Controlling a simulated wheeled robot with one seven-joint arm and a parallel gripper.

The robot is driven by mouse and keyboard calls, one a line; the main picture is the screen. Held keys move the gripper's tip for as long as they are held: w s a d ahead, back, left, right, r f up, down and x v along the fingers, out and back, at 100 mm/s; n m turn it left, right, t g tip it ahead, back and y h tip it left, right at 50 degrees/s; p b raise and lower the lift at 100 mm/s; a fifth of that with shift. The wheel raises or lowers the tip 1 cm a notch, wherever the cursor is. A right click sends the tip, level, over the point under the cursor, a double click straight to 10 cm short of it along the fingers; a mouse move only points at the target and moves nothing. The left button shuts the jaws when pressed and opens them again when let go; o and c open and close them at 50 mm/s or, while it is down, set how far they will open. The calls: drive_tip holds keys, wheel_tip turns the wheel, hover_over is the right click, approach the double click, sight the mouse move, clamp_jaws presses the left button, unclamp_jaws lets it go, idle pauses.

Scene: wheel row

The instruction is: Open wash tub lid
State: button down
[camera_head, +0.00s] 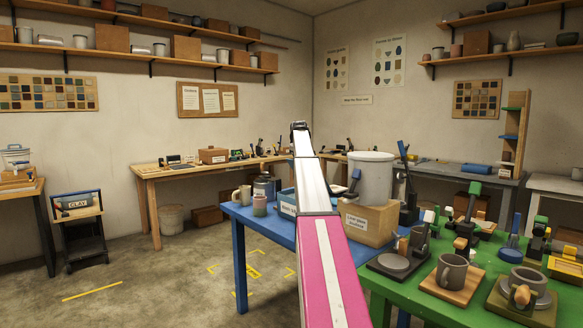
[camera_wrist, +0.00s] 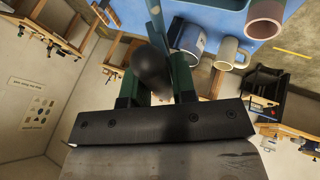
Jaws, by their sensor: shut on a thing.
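A blue tub with a white label, which looks like the wash tub (camera_head: 288,204), stands on the blue table, partly behind my arm. Its lid cannot be made out clearly in the head view. My gripper (camera_wrist: 155,50) is hidden in the head view. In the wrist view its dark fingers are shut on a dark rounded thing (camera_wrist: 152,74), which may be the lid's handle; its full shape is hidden. I cannot tell how far the lid is raised.
A beige mug (camera_head: 242,195), a pinkish cup (camera_head: 260,206) and a dark mug (camera_head: 265,186) stand left of the tub. The green table (camera_head: 395,286) is crowded.

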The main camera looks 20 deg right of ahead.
drive_tip(key=w+d+r+g+y, duration=0.1)
drive_tip(key=w+d+r+y, duration=0.1)
drive_tip(key=d, duration=0.6)
drive_tip(key=w+d+r+m+g+y, duration=0.1)
drive_tip(key=w+d+y, duration=0.1)
drive_tip(key=d, duration=0.6)
drive_tip(key=shift+w+r+y, duration=0.3)
drive_tip(key=shift+w+r, duration=0.05)
drive_tip(key=shift+w, duration=0.55)
drive_tip(key=c, duration=0.9)
unclamp_jaws()
drive_tip(key=shift+c, duration=0.2)
drive_tip(key=v, duration=1)
drive_tip(key=shift+s+r, duration=0.15)
drive_tip(key=shift+r, duration=0.2)
